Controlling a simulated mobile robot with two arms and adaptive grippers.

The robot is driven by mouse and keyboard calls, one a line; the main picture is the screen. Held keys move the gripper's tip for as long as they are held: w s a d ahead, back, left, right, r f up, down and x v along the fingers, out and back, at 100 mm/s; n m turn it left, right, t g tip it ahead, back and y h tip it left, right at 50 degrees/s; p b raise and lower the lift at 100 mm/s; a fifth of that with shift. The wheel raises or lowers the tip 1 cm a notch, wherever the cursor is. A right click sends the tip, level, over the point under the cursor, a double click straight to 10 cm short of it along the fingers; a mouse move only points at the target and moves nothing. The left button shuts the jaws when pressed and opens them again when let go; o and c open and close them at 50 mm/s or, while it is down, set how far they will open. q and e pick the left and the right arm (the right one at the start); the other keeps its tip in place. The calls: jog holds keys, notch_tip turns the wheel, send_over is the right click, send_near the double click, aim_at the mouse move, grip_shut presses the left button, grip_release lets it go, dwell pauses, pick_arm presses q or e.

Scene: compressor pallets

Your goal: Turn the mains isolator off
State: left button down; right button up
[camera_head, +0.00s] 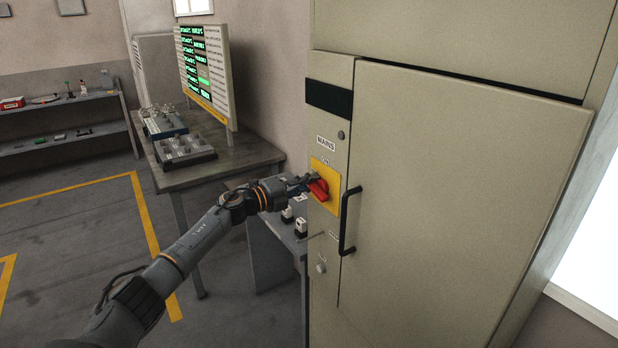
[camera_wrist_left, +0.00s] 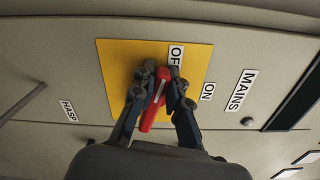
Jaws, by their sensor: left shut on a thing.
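The mains isolator's red handle (camera_head: 319,190) sits on a yellow plate (camera_head: 331,174) on the front of a beige cabinet. In the left wrist view the red handle (camera_wrist_left: 154,112) stands between the two dark fingers. My left gripper (camera_head: 309,183) is shut on it. In that view the handle runs up the picture, leaning slightly right, with its upper end near a label (camera_wrist_left: 175,54) reading "OF", its rest hidden by a finger. The "ON" label (camera_wrist_left: 208,92) is to the right, apart from the handle. My right gripper is not in view.
A black door handle (camera_head: 346,222) stands out just right of the isolator. A "MAINS" label (camera_head: 326,143) is above it. A bench (camera_head: 235,155) with parts and a lit board (camera_head: 204,75) stand behind to the left. Open floor lies at left.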

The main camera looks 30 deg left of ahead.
pick_arm(q)
jog(key=shift+s+d+f+n+p, duration=0.15)
jog(key=shift+f+n+p, duration=0.2)
jog(key=shift+n, duration=0.3)
jog(key=shift+w+d+f+n+p, duration=0.15)
jog(key=shift+f+n, duration=0.25)
jog(key=shift+n, duration=0.25)
jog(key=c, duration=1.3)
grip_release()
jog(key=shift+r, duration=0.1)
jog(key=shift+s+r, duration=0.1)
jog(key=shift+s, duration=0.1)
jog(key=shift+a+v, duration=0.2)
jog(key=shift+v, duration=5.75)
